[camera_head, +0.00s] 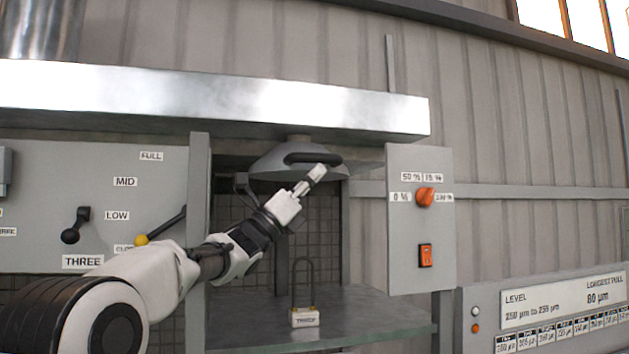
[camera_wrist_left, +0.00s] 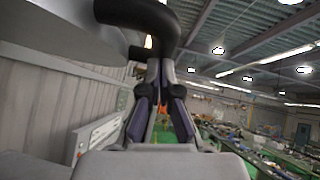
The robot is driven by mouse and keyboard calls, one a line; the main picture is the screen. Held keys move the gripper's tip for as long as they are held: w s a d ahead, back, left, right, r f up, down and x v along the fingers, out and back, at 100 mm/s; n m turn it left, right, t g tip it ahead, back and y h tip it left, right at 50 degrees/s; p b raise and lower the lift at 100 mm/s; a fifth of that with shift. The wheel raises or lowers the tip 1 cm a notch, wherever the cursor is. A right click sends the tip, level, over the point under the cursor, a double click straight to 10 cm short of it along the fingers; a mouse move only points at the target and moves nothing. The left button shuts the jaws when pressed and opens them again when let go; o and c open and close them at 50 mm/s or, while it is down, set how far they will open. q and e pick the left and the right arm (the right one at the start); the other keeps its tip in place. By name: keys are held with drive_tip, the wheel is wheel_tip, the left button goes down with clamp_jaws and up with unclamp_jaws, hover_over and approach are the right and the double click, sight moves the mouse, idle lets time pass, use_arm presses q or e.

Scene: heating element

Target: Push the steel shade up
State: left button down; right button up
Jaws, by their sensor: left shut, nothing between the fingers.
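The steel shade (camera_head: 272,162) is a grey cone hanging under the large metal hood, with a black curved handle (camera_head: 313,157) on its front rim. My left gripper (camera_head: 318,172) reaches up from the left and is shut and empty. Its tips are just below the handle; I cannot tell whether they touch it. In the left wrist view, the shut fingers (camera_wrist_left: 160,68) point up toward the black handle (camera_wrist_left: 150,18), and the shade's grey surface (camera_wrist_left: 70,28) is at the upper left. My right gripper is not in view.
The hood (camera_head: 230,100) spans above the shade. A control box (camera_head: 418,260) with an orange knob stands to the right. A lever panel (camera_head: 120,200) is on the left. A padlock-like item (camera_head: 305,318) stands on the glass shelf (camera_head: 375,330) below.

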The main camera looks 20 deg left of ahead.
use_arm(q)
drive_tip(key=d+f+b+v, duration=0.2)
drive_tip(key=b+v, duration=0.9)
drive_tip(key=v, duration=0.1)
drive_tip(key=shift+w+a+f, duration=0.2)
drive_tip(key=shift+a, duration=0.05)
drive_tip(key=shift+f, duration=0.1)
